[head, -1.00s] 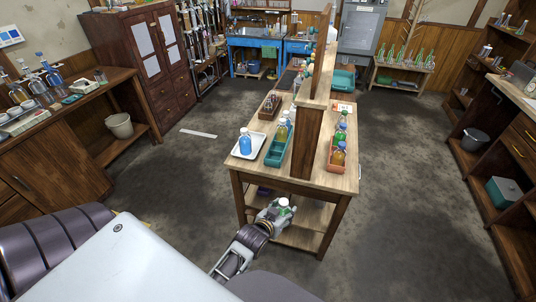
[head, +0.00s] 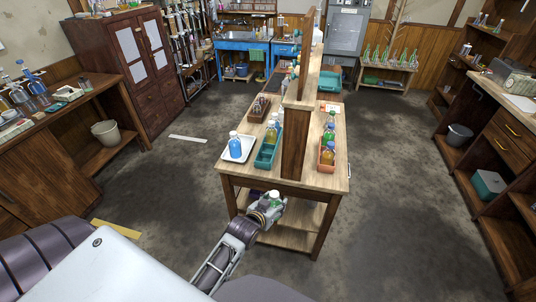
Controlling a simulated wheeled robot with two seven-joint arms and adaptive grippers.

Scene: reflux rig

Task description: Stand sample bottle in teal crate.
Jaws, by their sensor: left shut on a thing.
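My left gripper (head: 270,208) is shut on a small bottle (head: 275,195) with a white cap and a hint of green below it. The gripper's fingers hide most of the bottle. It is held roughly upright in front of the near edge of the wooden table. The teal crate (head: 265,161) sits on the table, left of the upright wooden divider, beyond the gripper. Bottles (head: 271,134) stand in its far part, and its near part looks empty. My right gripper is not in view.
A white tray (head: 246,156) with a blue bottle (head: 235,145) is left of the crate. A brown crate (head: 260,110) is behind it. The wooden divider (head: 294,145) rises close on the right. An orange crate (head: 326,168) with bottles is beyond the divider.

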